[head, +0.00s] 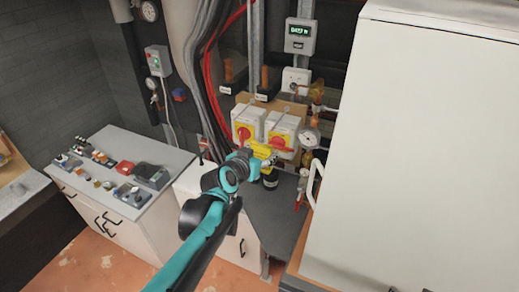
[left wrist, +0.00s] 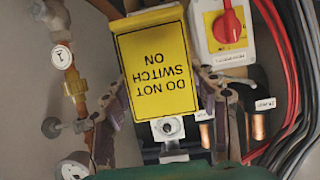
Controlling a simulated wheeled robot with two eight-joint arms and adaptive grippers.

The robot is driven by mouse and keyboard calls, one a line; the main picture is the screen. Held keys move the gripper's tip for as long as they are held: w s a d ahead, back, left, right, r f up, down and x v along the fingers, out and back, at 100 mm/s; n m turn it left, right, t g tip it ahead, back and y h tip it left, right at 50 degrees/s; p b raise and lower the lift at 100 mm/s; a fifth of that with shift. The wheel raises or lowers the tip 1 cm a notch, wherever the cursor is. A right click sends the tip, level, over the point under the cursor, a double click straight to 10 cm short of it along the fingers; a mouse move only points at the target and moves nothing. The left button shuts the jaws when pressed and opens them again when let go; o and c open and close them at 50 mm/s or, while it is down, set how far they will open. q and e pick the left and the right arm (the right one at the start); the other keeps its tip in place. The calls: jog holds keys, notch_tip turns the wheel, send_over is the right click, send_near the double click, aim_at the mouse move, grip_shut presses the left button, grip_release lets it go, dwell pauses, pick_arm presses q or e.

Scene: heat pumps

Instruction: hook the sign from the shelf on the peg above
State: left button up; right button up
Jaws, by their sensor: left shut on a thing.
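A yellow sign with the black words "DO NOT SWITCH ON" (left wrist: 157,65) fills the middle of the left wrist view, upside down there. My left gripper (left wrist: 158,102) is shut on it, with a finger at each side edge. In the head view the sign is a small yellow patch (head: 264,151) at the tip of my left gripper (head: 257,157), in front of the lower part of the switch boxes. The sign hides part of one switch box in the left wrist view. I cannot clearly make out the peg or the shelf. My right gripper is not in view.
Two white switch boxes with red knobs, left (head: 248,121) and right (head: 285,129), are close behind the sign. A pressure gauge (head: 310,138) and pipework are just right. A large white cabinet (head: 430,150) blocks the right side. A grey worktop (head: 275,215) lies below.

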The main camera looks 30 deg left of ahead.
pick_arm(q)
jog(key=shift+w+d+b, duration=0.1)
jog(key=shift+w+b, duration=0.25)
jog(key=shift+w, duration=0.1)
jog(key=shift+w+r+b+x, duration=0.1)
jog(key=shift+r+b+x, duration=0.3)
jog(key=shift+x, duration=1.1)
jog(key=shift+w+r+b+x, duration=0.15)
jog(key=shift+b+x, duration=0.55)
jog(key=shift+x, duration=0.8)
jog(key=shift+w+r+b+x, duration=0.1)
jog(key=shift+r+b+x, duration=0.3)
jog(key=shift+x, duration=1.1)
jog(key=shift+f, duration=0.15)
jog(key=o, duration=1.2)
jog(key=shift+s, duration=0.1)
